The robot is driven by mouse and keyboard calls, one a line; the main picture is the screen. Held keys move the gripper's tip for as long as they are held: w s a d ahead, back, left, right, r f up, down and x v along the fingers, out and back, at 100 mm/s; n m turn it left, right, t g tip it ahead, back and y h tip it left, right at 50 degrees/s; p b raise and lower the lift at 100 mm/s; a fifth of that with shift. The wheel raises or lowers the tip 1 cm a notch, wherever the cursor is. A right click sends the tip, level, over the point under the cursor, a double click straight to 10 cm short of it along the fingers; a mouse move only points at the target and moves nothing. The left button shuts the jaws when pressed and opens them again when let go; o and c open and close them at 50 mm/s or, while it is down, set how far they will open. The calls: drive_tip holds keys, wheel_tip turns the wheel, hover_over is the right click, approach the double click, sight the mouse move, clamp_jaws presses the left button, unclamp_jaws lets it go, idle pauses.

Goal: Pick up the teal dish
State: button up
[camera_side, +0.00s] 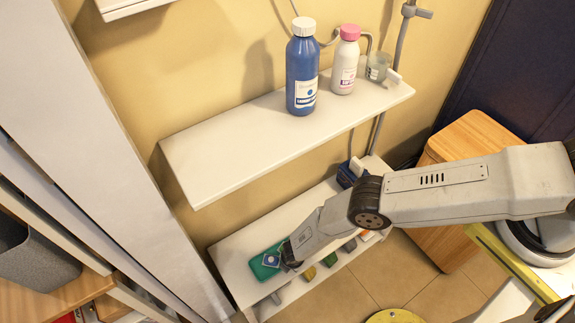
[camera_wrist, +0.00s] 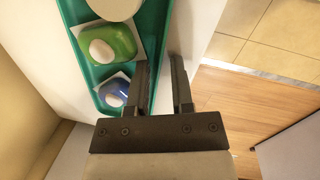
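The teal dish (camera_side: 258,272) lies on the lower white shelf, near its left end in the side view. In the wrist view the dish (camera_wrist: 154,32) holds a pale item, a green pod (camera_wrist: 118,45) and a blue pod (camera_wrist: 114,93). My gripper (camera_side: 288,257) is at the dish's right end in the side view. In the wrist view my gripper (camera_wrist: 159,62) is open, its fingers apart on either side of the dish's right rim. The left finger is over the dish and the right one outside it. Whether either touches the rim cannot be told.
The upper shelf (camera_side: 230,150) overhangs the lower shelf (camera_side: 228,262). It carries a blue bottle (camera_side: 302,75), a pink-capped white bottle (camera_side: 345,68) and a glass (camera_side: 377,67). A wooden cabinet (camera_side: 470,140) stands right.

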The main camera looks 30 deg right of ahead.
drive_tip(key=shift+c, duration=0.2)
clamp_jaws()
drive_tip(key=shift+r, duration=0.1)
idle(0.5)
wheel_tip(320, 180, up, 10)
idle(0.9)
idle(0.5)
